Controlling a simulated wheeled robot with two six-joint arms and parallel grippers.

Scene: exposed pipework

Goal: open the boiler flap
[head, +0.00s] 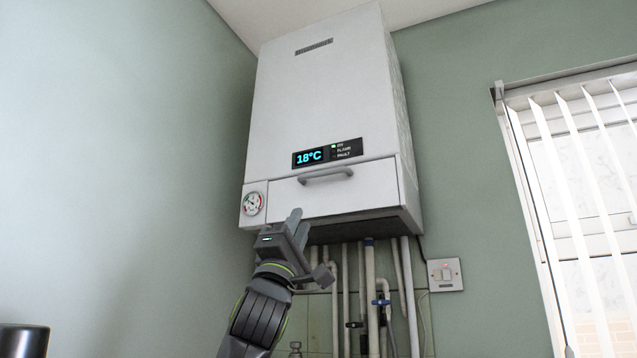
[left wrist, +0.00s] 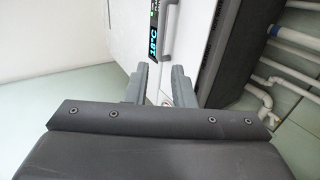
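The white boiler (head: 325,95) hangs on the wall in the head view. Its flap (head: 345,188) is the lower front panel and sits shut, flush with the front. A grey bar handle (head: 326,175) runs along the flap's top; it also shows at the top of the left wrist view (left wrist: 171,14). My left gripper (head: 299,222) is below and left of the handle, in front of the boiler's lower edge, and hides a little of it. In the left wrist view its fingers (left wrist: 161,76) are apart with nothing held between them. My right gripper is not in view.
A display (head: 327,153) reading 18°C is above the flap, and a round gauge (head: 253,203) is to its left. Several pipes (head: 371,290) run down below the boiler. A switch plate (head: 445,275) and a window with blinds (head: 580,200) are to the right.

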